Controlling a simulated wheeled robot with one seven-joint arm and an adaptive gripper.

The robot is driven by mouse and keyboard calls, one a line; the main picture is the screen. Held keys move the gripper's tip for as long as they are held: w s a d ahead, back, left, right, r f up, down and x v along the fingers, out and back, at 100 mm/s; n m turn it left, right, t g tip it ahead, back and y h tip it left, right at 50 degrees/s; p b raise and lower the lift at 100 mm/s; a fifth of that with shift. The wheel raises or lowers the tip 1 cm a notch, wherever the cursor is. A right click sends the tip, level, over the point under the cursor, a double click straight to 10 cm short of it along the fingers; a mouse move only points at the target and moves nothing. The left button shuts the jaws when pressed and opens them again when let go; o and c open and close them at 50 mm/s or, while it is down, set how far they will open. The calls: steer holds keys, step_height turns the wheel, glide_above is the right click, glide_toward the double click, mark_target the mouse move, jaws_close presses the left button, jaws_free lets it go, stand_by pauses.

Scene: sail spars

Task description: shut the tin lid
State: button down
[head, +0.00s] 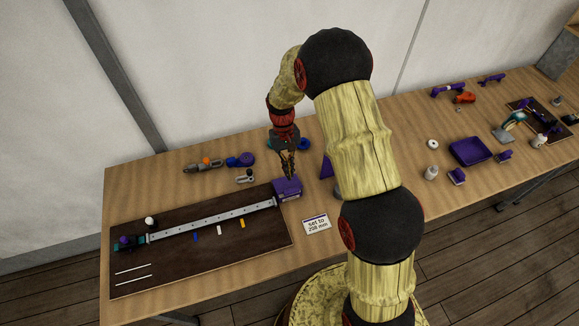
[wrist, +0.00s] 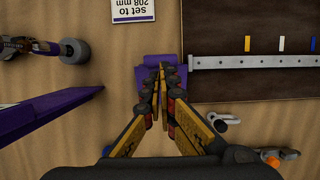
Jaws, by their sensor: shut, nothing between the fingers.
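A small purple box-like thing (head: 287,188), which looks like the tin, sits at the right end of the dark board in the head view. It also shows in the wrist view (wrist: 150,60), partly covered by my fingers. A narrower purple strip shows at its far edge; I cannot tell how far its lid stands open. My gripper (head: 290,176) is shut and empty, pointing down over the purple box. In the wrist view my fingertips (wrist: 161,68) come together over it; I cannot tell whether they touch it.
The dark board (head: 190,256) carries a long metal rail (head: 212,219) and small coloured pieces. A card reading "set to 208 mm" (head: 317,224) lies right of it. A purple panel (wrist: 40,112) stands close by. A purple tray (head: 472,151) and tools lie farther right.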

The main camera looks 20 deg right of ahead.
mark_target(291, 190)
steer(key=shift+b+x, duration=2.15)
steer(key=shift+x, duration=2.45)
steer(key=shift+s, duration=0.1)
steer(key=shift+f+b, duration=0.3)
steer(key=shift+f, duration=0.15)
steer(key=p+v, duration=0.4)
steer(key=v, duration=0.4)
steer(key=shift+r, duration=0.15)
